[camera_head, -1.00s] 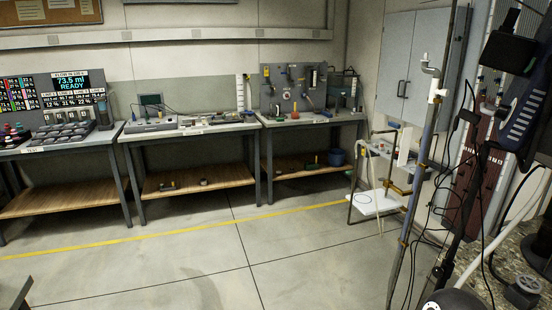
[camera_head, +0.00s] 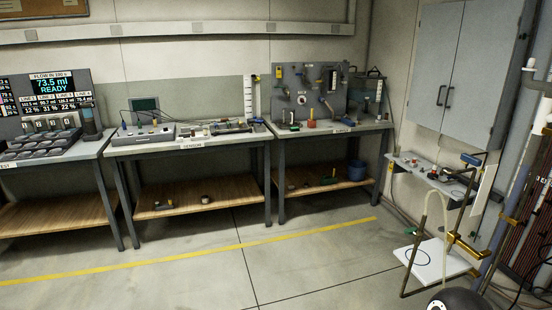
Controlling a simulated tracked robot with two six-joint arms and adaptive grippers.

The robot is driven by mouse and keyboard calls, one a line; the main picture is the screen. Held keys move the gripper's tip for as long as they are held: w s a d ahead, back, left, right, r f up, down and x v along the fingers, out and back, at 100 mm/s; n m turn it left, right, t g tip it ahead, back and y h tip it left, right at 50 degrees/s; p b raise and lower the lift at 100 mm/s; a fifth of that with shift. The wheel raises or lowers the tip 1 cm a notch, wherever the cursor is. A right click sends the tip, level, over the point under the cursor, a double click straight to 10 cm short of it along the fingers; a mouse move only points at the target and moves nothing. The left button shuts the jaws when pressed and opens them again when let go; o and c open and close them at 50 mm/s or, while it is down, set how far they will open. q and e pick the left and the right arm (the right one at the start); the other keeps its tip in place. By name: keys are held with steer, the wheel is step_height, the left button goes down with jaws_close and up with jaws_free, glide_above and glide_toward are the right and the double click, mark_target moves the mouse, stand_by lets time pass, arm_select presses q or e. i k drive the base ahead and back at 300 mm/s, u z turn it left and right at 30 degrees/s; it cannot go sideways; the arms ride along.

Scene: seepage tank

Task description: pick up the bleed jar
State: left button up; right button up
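I cannot make out a bleed jar for certain in the head view. At the right, a low white plate (camera_head: 436,262) carries a dark drawn ring, and no jar shows on it. A pale looped hose (camera_head: 424,220) hangs down beside the plate. Neither gripper is in view. A dark rounded part at the bottom right edge looks like mine.
Benches line the back wall: a test bench (camera_head: 60,152), a sensor bench (camera_head: 190,142) and a tool bench (camera_head: 330,129). A small wall shelf (camera_head: 432,178) with fittings sits below a grey cabinet (camera_head: 462,75). Pipes stand at far right. The floor (camera_head: 190,272) is clear.

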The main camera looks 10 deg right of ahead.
mark_target(397, 150)
steer(key=i, duration=2.95)
steer(key=z, duration=1.3)
steer(key=i, duration=3.15)
steer(key=u, duration=0.25)
